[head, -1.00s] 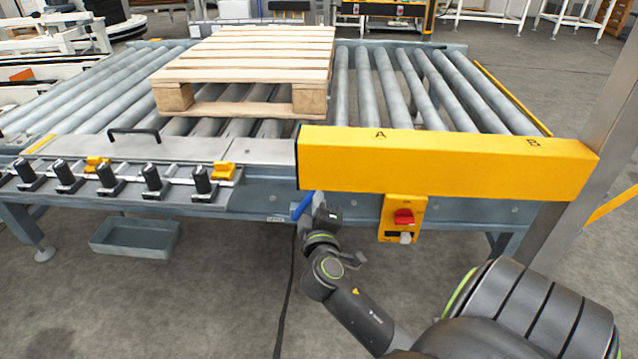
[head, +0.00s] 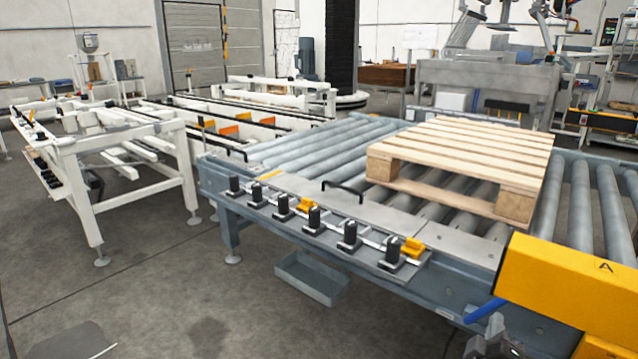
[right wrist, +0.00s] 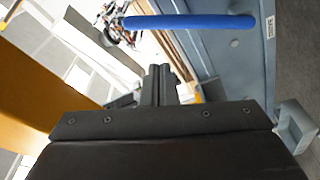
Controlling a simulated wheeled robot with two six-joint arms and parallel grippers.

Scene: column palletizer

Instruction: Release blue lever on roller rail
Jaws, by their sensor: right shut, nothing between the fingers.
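The blue lever (head: 485,312) shows at the lower right of the head view, slanting under the left end of the yellow rail cover (head: 570,283). In the right wrist view the blue lever (right wrist: 190,22) is a straight bar across the top, along the blue-grey rail frame (right wrist: 235,70). My right gripper (right wrist: 158,72) is shut and empty, its fingertips below the bar in the picture with a visible gap. In the head view my right gripper (head: 495,328) is beside the lever, partly cut off by the bottom edge. My left gripper is not in view.
A wooden pallet (head: 462,143) lies on the roller conveyor (head: 315,143). Several black knobs and two yellow clamps (head: 412,246) line the front ledge. A grey tray (head: 312,280) hangs below. A white frame conveyor (head: 110,143) stands left. The floor in front is open.

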